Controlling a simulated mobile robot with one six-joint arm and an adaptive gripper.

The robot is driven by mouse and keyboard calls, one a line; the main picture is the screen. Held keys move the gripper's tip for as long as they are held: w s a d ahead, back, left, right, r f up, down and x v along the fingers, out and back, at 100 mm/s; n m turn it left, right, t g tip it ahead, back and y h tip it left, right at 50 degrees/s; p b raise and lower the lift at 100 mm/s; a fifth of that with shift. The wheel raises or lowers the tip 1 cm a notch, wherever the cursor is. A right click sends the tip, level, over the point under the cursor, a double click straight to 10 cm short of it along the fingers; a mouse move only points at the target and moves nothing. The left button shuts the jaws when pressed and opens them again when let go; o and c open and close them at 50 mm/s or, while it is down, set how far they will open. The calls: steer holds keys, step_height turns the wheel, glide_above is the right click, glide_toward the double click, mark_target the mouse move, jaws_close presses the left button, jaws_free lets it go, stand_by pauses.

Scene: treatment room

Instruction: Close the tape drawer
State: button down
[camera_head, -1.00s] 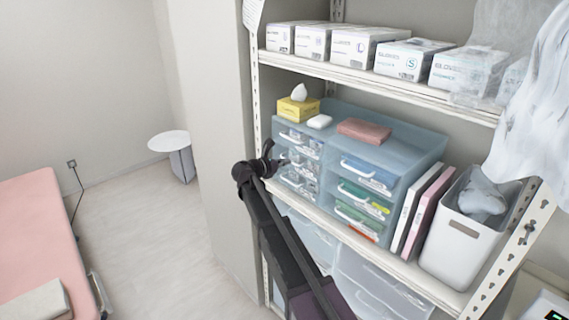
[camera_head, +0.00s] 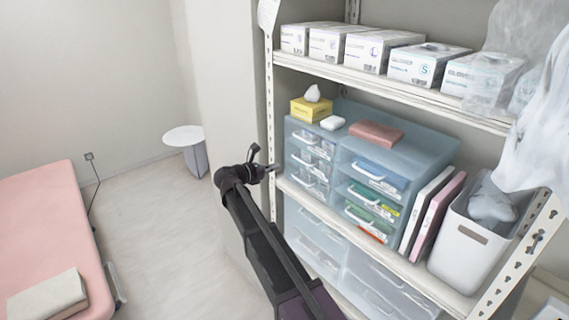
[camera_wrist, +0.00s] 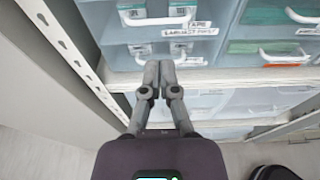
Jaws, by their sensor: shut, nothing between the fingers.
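The pale blue drawer unit (camera_head: 400,148) stands on the middle shelf. In the wrist view, a label reading TAPE, LARGEST FIRST marks a clear-fronted drawer (camera_wrist: 118,22) in its left column, with a white handle and boxes behind the front. The left column's drawers look about flush in the head view; I cannot tell whether a small gap is left. My gripper (camera_head: 277,168) is shut and empty, at the left edge of the unit. In the wrist view, my gripper (camera_wrist: 159,66) points at the lowest left drawer (camera_wrist: 118,56), its tips near the handle; contact is unclear.
The perforated shelf post (camera_head: 269,110) stands close to my gripper on the left. Tissues (camera_head: 311,108) and a reddish box (camera_head: 376,134) sit on the unit. Folders and a white bin (camera_head: 466,250) stand right. Floor (camera_head: 165,240) is open between bed (camera_head: 45,215) and shelf.

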steer(key=shift+v, duration=1.45)
steer(key=s+d+f+m+g+y+b, duration=0.15)
steer(key=s+d+f+m+g, duration=0.35)
steer(key=d, duration=0.6)
steer(key=s+d+f+m+g+y, duration=0.2)
steer(key=s+d+f+m, duration=0.45)
steer(key=d, duration=0.35)
steer(key=s+d+f+m+g+y+b, duration=0.1)
steer(key=s+d+f+m+g+y, duration=0.1)
steer(key=s+d+f+m+y, duration=0.2)
steer(key=s+d+f+m+g+y+b, duration=0.1)
steer(key=s+d+f+m+g+y, duration=0.1)
steer(key=s+m, duration=0.9)
steer(key=s+d+f+y, duration=0.1)
steer(key=s+d+f, duration=0.1)
steer(key=d, duration=0.1)
steer(key=shift+y+b, duration=0.35)
steer(key=shift+s+m, duration=0.1)
steer(key=shift+m, duration=0.15)
